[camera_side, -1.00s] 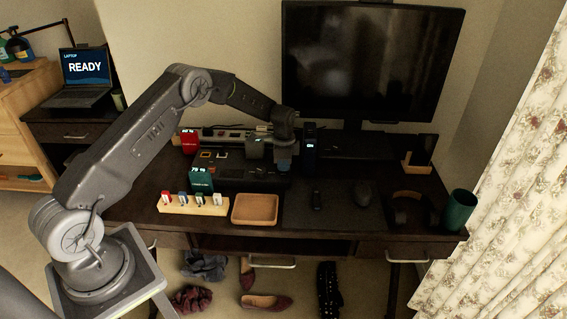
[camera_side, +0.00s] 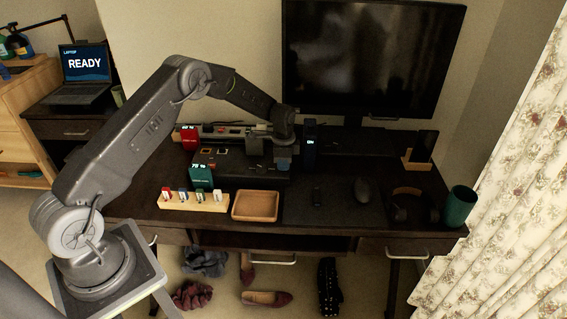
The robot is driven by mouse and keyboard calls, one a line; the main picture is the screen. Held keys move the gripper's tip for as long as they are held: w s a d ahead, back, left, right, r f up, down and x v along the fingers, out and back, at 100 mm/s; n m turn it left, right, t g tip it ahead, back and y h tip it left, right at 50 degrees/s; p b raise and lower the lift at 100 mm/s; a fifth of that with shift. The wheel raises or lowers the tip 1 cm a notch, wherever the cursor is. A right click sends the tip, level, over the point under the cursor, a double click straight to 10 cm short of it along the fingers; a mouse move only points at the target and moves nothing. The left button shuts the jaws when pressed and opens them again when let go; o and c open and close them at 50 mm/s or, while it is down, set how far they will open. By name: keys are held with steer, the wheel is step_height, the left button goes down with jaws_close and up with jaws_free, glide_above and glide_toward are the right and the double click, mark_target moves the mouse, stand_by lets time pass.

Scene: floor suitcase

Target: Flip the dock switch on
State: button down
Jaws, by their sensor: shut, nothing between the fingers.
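The low black dock (camera_side: 232,177) lies on the dark desk below the monitor, with small ports and coloured parts on its top. My gripper (camera_side: 283,164) points down over the dock's right end, and its fingers are shut and empty. I cannot tell whether the fingertips touch the dock. The dock switch cannot be made out; it may be hidden by my gripper or too small to see.
A black upright device (camera_side: 310,147) stands just right of my gripper. The monitor (camera_side: 372,65) is behind. A red box (camera_side: 190,138), green box (camera_side: 201,177), wooden stick holder (camera_side: 190,202) and wooden tray (camera_side: 256,206) are left and in front. A green cup (camera_side: 459,207) stands far right.

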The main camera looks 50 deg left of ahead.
steer(key=shift+r, duration=0.15)
step_height(320, 180, up, 14)
stand_by(0.4)
steer(key=shift+w+a, duration=0.5)
steer(key=shift+a, duration=0.05)
steer(key=shift+f, duration=0.2)
step_height(320, 180, down, 14)
steer(key=shift+r, duration=0.1)
stand_by(0.4)
